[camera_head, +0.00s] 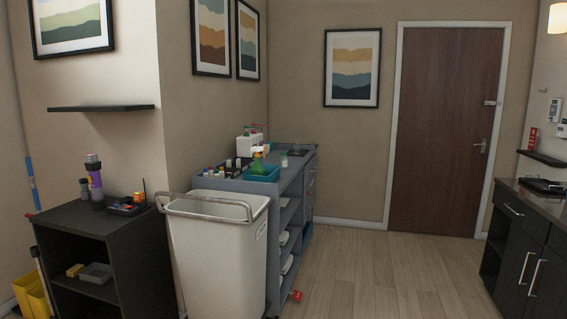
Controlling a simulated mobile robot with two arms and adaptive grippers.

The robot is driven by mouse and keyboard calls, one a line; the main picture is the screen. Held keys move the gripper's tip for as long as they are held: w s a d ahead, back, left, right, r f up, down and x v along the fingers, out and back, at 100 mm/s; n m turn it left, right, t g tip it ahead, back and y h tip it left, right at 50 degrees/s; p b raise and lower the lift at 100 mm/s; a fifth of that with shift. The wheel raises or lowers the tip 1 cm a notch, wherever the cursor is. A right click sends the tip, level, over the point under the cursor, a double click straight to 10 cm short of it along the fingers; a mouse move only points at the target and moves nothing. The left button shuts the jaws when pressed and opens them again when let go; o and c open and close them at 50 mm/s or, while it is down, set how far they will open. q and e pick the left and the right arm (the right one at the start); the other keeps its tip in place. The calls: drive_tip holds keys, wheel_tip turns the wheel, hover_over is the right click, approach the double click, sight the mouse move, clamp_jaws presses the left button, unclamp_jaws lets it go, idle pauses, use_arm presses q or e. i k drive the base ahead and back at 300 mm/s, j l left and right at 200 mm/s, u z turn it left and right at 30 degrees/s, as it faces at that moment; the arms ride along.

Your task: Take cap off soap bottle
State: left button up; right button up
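Several bottles stand on the grey housekeeping cart (290,190) in the middle of the view. White bottles (243,145) are at its back against the wall. A green spray bottle (257,165) stands in a teal tray (263,174), and a small pale bottle (284,161) stands to its right. They are too small to tell which is the soap bottle or to make out its cap. Neither of my grippers is in view.
A white bin (215,255) with a metal rail blocks the cart's near end. A black cabinet (75,245) at left holds a purple upright object (96,182). A dark vanity counter (535,198) is at right.

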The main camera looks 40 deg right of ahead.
sight(282, 158)
drive_tip(key=i+l+z, duration=0.45)
drive_tip(key=l, duration=0.15)
drive_tip(key=i+l+z, duration=0.35)
drive_tip(key=l+z, duration=0.15)
drive_tip(key=i+l+z, duration=0.3)
drive_tip(key=i+z, duration=0.15)
drive_tip(key=i+l+z, duration=0.2)
drive_tip(key=i, duration=0.8)
drive_tip(key=i+l+z, duration=0.2)
drive_tip(key=i, duration=0.85)
drive_tip(key=i+u, duration=0.45)
drive_tip(key=i+l+u, duration=0.25)
drive_tip(key=u, duration=0.25)
drive_tip(key=i+l+u, duration=0.75)
drive_tip(key=l+u, duration=0.15)
